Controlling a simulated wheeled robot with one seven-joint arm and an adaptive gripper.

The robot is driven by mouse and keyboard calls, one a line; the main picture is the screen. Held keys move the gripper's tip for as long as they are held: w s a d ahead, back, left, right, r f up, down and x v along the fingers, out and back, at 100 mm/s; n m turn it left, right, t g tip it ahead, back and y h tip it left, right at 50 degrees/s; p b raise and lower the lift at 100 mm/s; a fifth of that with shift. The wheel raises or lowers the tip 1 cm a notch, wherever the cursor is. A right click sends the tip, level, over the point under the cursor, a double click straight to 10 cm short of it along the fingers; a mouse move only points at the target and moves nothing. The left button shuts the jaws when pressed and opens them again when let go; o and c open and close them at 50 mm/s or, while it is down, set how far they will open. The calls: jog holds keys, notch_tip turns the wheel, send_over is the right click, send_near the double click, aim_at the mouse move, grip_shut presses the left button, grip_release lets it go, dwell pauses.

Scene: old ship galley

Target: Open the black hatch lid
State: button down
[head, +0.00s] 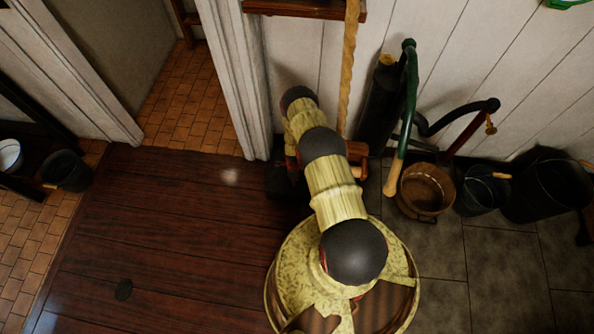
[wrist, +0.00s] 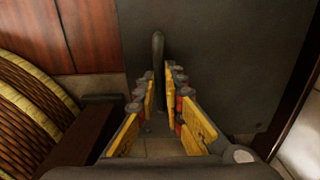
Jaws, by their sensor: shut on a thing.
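The black hatch lid (wrist: 225,60) is a flat dark panel filling the upper middle and right of the wrist view. A dark upright handle (wrist: 158,48) stands out from it. My gripper (wrist: 160,82) has its yellow-padded fingers on both sides of this handle and is shut on it. In the head view, my arm covers most of the spot by the wall, and a dark shape (head: 283,181) there may be part of the lid. I cannot tell from these views how far the lid is tilted.
A dark gas cylinder (head: 380,108), a wooden bucket (head: 425,190) and dark buckets (head: 482,192) stand along the wall right of my arm. A white door post (head: 232,75) rises to its left. The dark wooden floor (head: 150,230) at left is mostly clear.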

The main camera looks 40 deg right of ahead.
jog(key=shift+r, duration=0.15)
jog(key=r, duration=0.1)
jog(key=w+d+r+p, duration=0.1)
jog(key=r, duration=0.1)
jog(key=r+p, duration=0.1)
jog(key=r, duration=0.1)
jog(key=shift+w+d, duration=0.2)
jog(key=shift+d, duration=0.05)
jog(key=shift+r, duration=0.1)
jog(key=r, duration=0.1)
jog(key=w+d+r, duration=0.1)
jog(key=r, duration=0.1)
jog(key=w+d+r+p, duration=0.1)
jog(key=shift+w+d+r, duration=0.15)
jog(key=shift+d+r, duration=0.1)
jog(key=shift+r, duration=0.15)
jog(key=shift+w, duration=0.1)
jog(key=shift+w+d+r+b, duration=0.15)
jog(key=shift+w+d+r, duration=0.35)
jog(key=shift+r, duration=0.15)
jog(key=shift+w+d+r+b, duration=0.1)
jog(key=shift+w+d+r, duration=0.25)
jog(key=shift+d+r, duration=0.25)
jog(key=shift+w+d+r+b, duration=0.15)
jog(key=shift+w+d+r, duration=0.3)
jog(key=shift+r, duration=0.25)
